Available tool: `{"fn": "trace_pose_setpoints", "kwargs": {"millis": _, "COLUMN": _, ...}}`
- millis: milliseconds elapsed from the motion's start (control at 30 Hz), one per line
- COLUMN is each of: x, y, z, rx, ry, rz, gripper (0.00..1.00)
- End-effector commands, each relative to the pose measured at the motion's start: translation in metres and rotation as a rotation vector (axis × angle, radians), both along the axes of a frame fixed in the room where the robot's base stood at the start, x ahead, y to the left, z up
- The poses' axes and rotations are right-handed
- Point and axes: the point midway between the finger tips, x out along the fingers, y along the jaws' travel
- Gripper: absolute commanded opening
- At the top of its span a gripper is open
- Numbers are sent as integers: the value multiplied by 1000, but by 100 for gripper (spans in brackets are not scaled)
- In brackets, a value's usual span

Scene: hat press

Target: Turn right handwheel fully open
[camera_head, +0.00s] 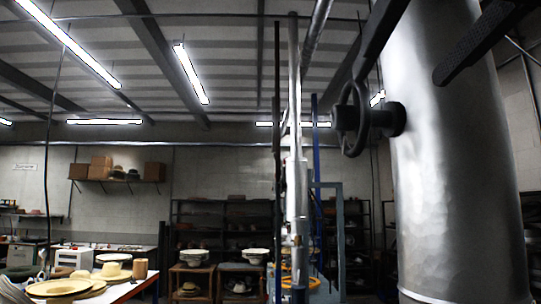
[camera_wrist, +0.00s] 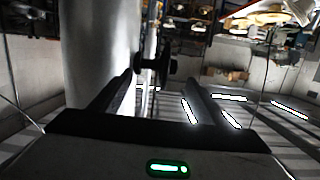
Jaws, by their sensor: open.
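A dark handwheel (camera_head: 345,142) is mounted by a short dark hub (camera_head: 388,119) on the side of a big metal cylinder (camera_head: 450,170). Its rim is seen nearly edge-on in the head view. My gripper (camera_head: 402,76) comes in from the top right with its two dark fingers spread and nothing between them. One fingertip is close to the top of the wheel in the picture; I cannot tell whether it touches. In the wrist view, my gripper (camera_wrist: 158,80) is open, and the handwheel (camera_wrist: 155,64) shows between and beyond the fingertips. How far the wheel is turned cannot be told.
Vertical pipes (camera_head: 296,170) stand left of the cylinder. A table (camera_head: 122,290) with several hats is at the lower left. Shelves (camera_head: 225,225) line the back wall. The space left of the wheel, before the pipes, looks clear. The wrist view appears upside down.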

Motion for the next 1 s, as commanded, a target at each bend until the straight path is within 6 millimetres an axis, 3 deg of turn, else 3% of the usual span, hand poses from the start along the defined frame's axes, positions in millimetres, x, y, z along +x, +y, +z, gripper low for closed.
{"fn": "trace_pose_setpoints", "kwargs": {"millis": 200, "x": -16, "y": 10, "z": -13, "rx": -20, "ry": -150, "rz": 12, "gripper": 69}}
{"fn": "trace_pose_setpoints", "kwargs": {"millis": 367, "x": -11, "y": 13, "z": -13, "rx": -24, "ry": -172, "rz": 15, "gripper": 69}}
{"fn": "trace_pose_setpoints", "kwargs": {"millis": 567, "x": 22, "y": 13, "z": -13, "rx": -23, "ry": -167, "rz": 16, "gripper": 69}}
{"fn": "trace_pose_setpoints", "kwargs": {"millis": 1000, "x": 118, "y": 13, "z": -12, "rx": -24, "ry": -167, "rz": 16, "gripper": 69}}
